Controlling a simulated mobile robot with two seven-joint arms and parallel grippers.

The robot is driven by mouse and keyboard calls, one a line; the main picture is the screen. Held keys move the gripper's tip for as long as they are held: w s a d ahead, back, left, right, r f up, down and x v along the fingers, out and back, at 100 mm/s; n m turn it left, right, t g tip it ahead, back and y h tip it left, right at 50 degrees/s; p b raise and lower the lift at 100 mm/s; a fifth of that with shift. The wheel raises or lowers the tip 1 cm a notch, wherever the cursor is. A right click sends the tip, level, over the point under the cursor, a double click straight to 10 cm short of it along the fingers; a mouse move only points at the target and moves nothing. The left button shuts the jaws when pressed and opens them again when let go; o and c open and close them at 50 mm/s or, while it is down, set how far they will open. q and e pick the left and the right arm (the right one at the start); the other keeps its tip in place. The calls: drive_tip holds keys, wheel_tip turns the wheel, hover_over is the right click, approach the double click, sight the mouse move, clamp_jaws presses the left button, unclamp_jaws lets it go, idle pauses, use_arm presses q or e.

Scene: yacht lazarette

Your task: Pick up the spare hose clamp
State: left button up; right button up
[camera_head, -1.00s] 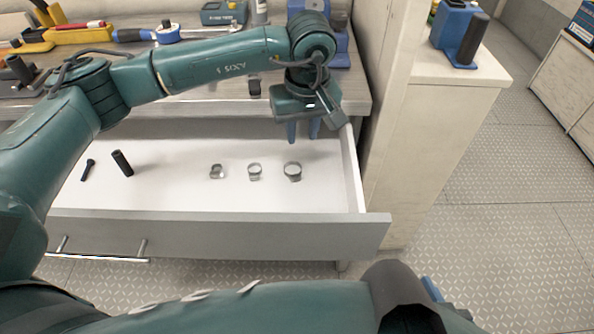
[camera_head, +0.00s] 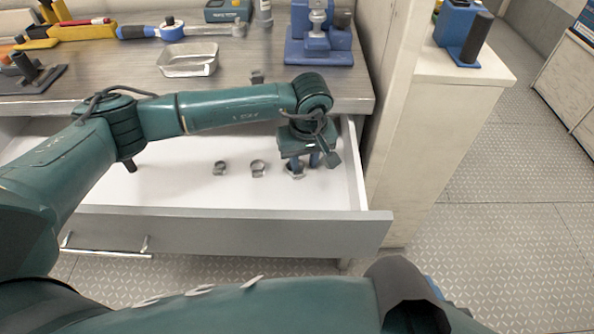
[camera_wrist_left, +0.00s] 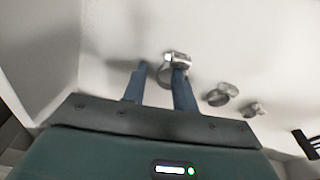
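Three metal hose clamps lie in a row on the white floor of the open drawer: a left one (camera_head: 220,168), a middle one (camera_head: 258,168) and a right one (camera_head: 294,173). I cannot tell which is the spare. My left gripper (camera_head: 305,163) is open and lowered over the right clamp. In the left wrist view that clamp (camera_wrist_left: 177,57) is at the tip of one blue finger of my left gripper (camera_wrist_left: 158,80), which partly hides it; the other finger is apart from it. The other two clamps (camera_wrist_left: 222,94) (camera_wrist_left: 254,109) lie off to the right. My right gripper is not in view.
The drawer's right wall (camera_head: 352,165) is close beside my left gripper. A black cylinder (camera_head: 131,166) in the drawer is partly hidden by my arm. The worktop above holds a metal tray (camera_head: 188,70), a ratchet (camera_head: 170,30) and a blue vise (camera_head: 318,45).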

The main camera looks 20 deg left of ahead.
use_arm(q)
drive_tip(key=shift+c, duration=0.2)
clamp_jaws()
drive_tip(key=shift+r, duration=0.15)
